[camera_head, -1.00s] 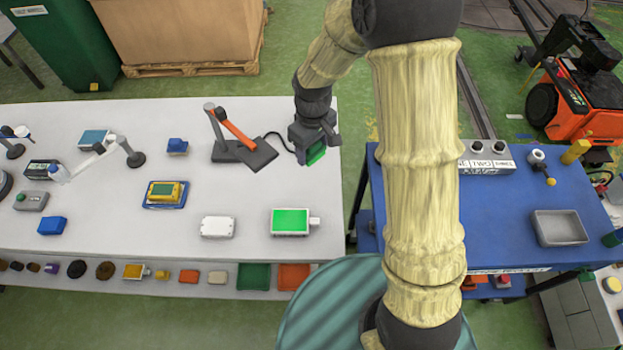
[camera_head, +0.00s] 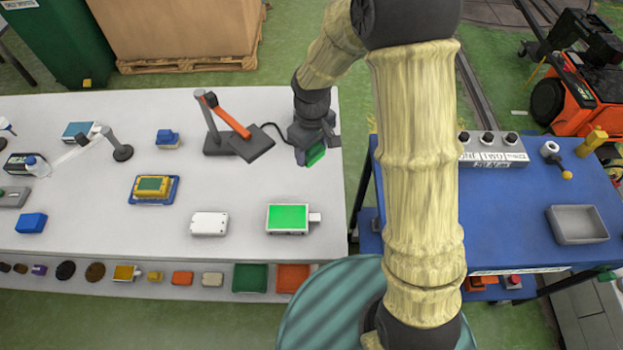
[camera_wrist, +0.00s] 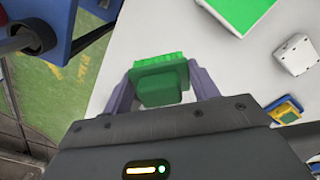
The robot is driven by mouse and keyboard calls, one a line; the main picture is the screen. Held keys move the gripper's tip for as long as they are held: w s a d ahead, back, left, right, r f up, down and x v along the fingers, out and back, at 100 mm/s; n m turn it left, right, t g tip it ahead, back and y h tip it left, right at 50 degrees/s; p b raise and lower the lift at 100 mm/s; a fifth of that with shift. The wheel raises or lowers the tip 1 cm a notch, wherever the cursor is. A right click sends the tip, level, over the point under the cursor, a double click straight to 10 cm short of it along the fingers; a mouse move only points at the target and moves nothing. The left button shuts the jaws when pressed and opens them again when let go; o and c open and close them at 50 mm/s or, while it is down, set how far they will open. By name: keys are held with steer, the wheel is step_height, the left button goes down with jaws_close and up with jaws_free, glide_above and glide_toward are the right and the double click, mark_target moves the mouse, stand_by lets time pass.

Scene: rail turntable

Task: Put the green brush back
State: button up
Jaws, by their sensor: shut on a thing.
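The green brush (camera_head: 316,155) is between the fingers of my gripper (camera_head: 312,146), near the right end of the white table (camera_head: 240,180). In the wrist view the green brush (camera_wrist: 160,85) shows a bright bristle edge facing away from the palm. My gripper (camera_wrist: 161,90) is shut on its block, one grey finger on each side. The brush appears to be above the white tabletop, but I cannot tell how high.
A black stand with an orange arm (camera_head: 228,130) is left of my gripper. A green-topped box (camera_head: 288,219) and a white box (camera_head: 209,224) lie nearer the front. The blue table (camera_head: 510,215) with a grey tray (camera_head: 577,225) stands right, across a gap.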

glide_above(312, 179)
steer(key=shift+f+p, duration=0.4)
steer(key=shift+f, duration=2.55)
steer(key=shift+s+f, duration=0.1)
steer(key=shift+f+p, duration=0.4)
steer(key=shift+f, duration=1.55)
steer(key=shift+f, duration=0.2)
steer(key=o, duration=0.9)
steer(key=shift+o, duration=0.2)
steer(key=shift+r, duration=0.1)
step_height(312, 179, up, 12)
steer(key=shift+r+b, duration=0.15)
steer(key=shift+b, duration=0.85)
